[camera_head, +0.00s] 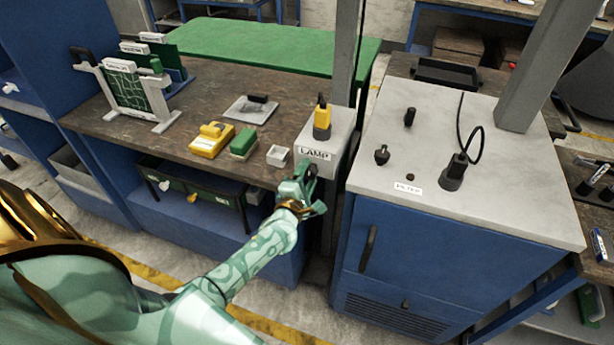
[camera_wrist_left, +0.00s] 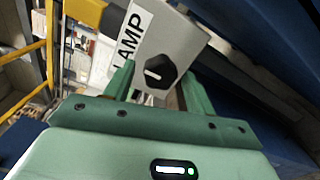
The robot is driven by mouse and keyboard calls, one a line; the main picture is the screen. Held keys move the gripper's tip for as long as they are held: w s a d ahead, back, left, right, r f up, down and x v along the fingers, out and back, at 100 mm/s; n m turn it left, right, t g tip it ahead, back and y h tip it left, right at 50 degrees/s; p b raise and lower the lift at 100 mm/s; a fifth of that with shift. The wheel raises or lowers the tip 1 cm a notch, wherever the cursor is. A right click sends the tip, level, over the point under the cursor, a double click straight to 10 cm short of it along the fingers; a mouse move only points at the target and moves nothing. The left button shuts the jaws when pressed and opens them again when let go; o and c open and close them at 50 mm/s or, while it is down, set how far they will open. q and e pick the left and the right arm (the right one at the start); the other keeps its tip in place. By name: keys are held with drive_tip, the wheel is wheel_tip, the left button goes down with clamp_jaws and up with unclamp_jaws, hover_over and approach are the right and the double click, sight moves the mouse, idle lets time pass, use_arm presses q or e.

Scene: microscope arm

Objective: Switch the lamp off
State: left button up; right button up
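The lamp box (camera_head: 342,140) is a grey box with a LAMP label, at the right end of the brown bench. In the left wrist view the lamp box (camera_wrist_left: 180,45) shows a dark knob (camera_wrist_left: 158,74) with a white pointer line on its face. My left gripper (camera_head: 309,187) is in front of that face, just below the label. In the left wrist view its two green fingers are apart, with the knob showing between them. I cannot tell whether they touch the knob. My right gripper is not in view.
A yellow-and-black item (camera_head: 322,118) stands on the lamp box. Left of it are a small white tray (camera_head: 278,156), a green block (camera_head: 243,143) and a yellow device (camera_head: 211,140). A blue cabinet with a grey top (camera_head: 485,200) stands close on the right.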

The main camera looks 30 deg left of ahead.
use_arm(q)
drive_tip(key=shift+s, duration=0.1)
drive_tip(key=p+v, duration=0.1)
drive_tip(key=v, duration=1.5)
drive_tip(key=shift+d+p, duration=0.2)
drive_tip(key=shift+p, duration=0.2)
